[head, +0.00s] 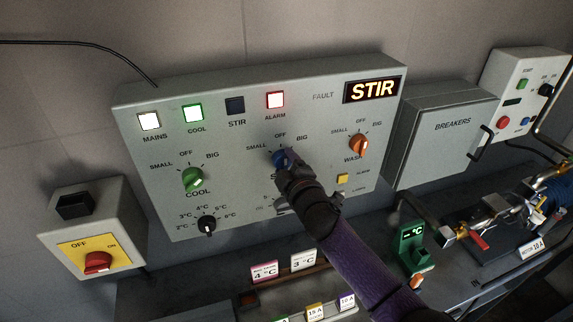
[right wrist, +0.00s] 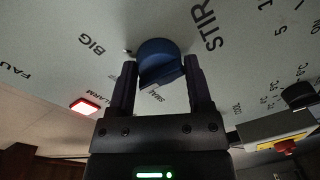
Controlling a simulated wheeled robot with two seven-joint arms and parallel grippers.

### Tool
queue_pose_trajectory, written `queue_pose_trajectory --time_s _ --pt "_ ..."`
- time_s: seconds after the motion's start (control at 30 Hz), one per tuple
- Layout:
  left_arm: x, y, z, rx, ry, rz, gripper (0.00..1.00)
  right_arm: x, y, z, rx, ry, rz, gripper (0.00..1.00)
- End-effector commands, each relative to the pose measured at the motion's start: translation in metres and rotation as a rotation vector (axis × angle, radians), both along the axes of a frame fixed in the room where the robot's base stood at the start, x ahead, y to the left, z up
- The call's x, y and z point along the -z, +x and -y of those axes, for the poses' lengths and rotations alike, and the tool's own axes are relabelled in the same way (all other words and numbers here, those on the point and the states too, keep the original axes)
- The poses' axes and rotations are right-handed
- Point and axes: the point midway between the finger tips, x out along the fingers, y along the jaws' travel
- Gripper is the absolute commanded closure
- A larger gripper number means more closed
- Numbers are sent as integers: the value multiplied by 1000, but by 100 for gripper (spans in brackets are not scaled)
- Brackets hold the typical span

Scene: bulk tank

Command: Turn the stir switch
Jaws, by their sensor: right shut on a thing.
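The blue stir switch (head: 279,157) is a round knob in the middle of the grey control panel (head: 330,115), with SMALL, OFF and BIG marked around it. My right gripper (head: 285,162) is at the knob and covers much of it in the head view. In the right wrist view the blue knob (right wrist: 160,60) sits between the two dark fingers of my right gripper (right wrist: 160,78), which is shut on it. I cannot tell which mark the knob points at. The STIR lamp (head: 235,105) is dark. My left gripper is not in view.
The FAULT display (head: 372,90) reads STIR, and the ALARM lamp (head: 275,100) glows red. A green COOL knob (head: 193,179) and an orange WASH knob (head: 358,146) flank the stir switch. A breaker box (head: 445,130) stands to the right. A red-yellow main switch (head: 98,262) is at left.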

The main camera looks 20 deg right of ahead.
Motion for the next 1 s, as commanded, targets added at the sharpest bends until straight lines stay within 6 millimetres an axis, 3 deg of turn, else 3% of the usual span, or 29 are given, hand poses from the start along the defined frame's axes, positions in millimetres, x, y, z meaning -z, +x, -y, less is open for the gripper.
queue_pose_trajectory --time_s 0.3,0.33,0.47,0.8,1.0 --pt "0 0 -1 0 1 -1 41 -5 1 0 -1 0 10 94" --pt "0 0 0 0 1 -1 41 -5 1 0 -1 0 10 33" --pt "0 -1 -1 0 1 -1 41 -4 1 0 -1 1 8 6" --pt "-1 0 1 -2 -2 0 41 -2 -3 1 0 0 2 3" --pt "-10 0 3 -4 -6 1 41 -4 -40 4 0 1 1 3"
